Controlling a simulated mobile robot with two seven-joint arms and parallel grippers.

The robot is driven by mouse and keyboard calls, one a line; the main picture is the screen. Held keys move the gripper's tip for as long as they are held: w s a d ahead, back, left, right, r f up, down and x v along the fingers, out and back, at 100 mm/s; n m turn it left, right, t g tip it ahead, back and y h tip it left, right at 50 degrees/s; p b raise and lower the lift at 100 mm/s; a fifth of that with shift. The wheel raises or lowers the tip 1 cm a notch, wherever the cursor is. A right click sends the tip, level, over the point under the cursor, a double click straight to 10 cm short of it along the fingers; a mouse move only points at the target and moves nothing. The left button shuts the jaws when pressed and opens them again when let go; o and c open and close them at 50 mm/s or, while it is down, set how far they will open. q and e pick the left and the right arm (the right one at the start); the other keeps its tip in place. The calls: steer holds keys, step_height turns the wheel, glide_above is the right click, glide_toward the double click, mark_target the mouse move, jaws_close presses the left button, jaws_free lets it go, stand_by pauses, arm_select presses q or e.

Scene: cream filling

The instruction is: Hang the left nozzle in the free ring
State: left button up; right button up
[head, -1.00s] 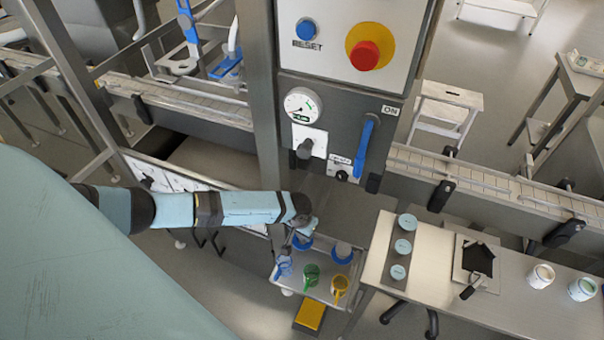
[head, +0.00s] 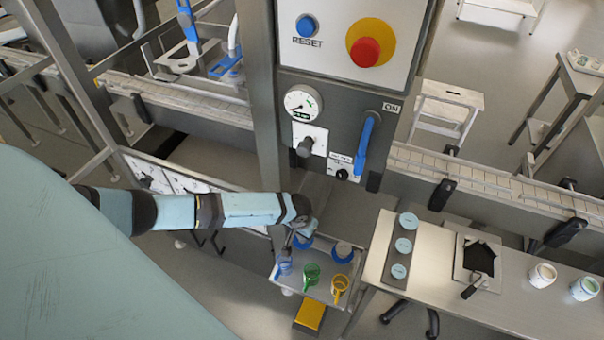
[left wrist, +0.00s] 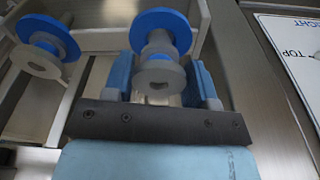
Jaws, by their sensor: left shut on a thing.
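In the left wrist view the left nozzle (left wrist: 160,72), grey with a wide blue flange, sits between the two blue fingers of my left gripper (left wrist: 166,82). The gripper is shut on it. In the head view this gripper (head: 305,231) is over the small cart's far left part, and the nozzle's blue flange (head: 301,243) shows just below it. A second, similar nozzle (head: 343,249) is to its right on the cart; it also shows at left in the left wrist view (left wrist: 40,57). I cannot make out the free ring. My right gripper is not in view.
A machine post and control panel (head: 335,108) stand just behind. A steel table (head: 455,289) with jars is close on the right.

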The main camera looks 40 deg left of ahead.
arm_select(q)
steer(key=shift+f+b, duration=0.45)
steer(key=shift+f, duration=0.5)
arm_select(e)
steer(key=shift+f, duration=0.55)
arm_select(q)
steer(key=o, duration=1.4)
steer(key=shift+o, duration=0.2)
steer(key=shift+r+p, duration=0.75)
steer(key=shift+p, duration=0.05)
steer(key=shift+r+p, duration=0.9)
step_height(320, 180, up, 2)
steer(key=shift+r+p, duration=0.1)
steer(key=shift+p, duration=1.05)
steer(key=shift+r+p, duration=0.65)
steer(key=shift+r, duration=0.15)
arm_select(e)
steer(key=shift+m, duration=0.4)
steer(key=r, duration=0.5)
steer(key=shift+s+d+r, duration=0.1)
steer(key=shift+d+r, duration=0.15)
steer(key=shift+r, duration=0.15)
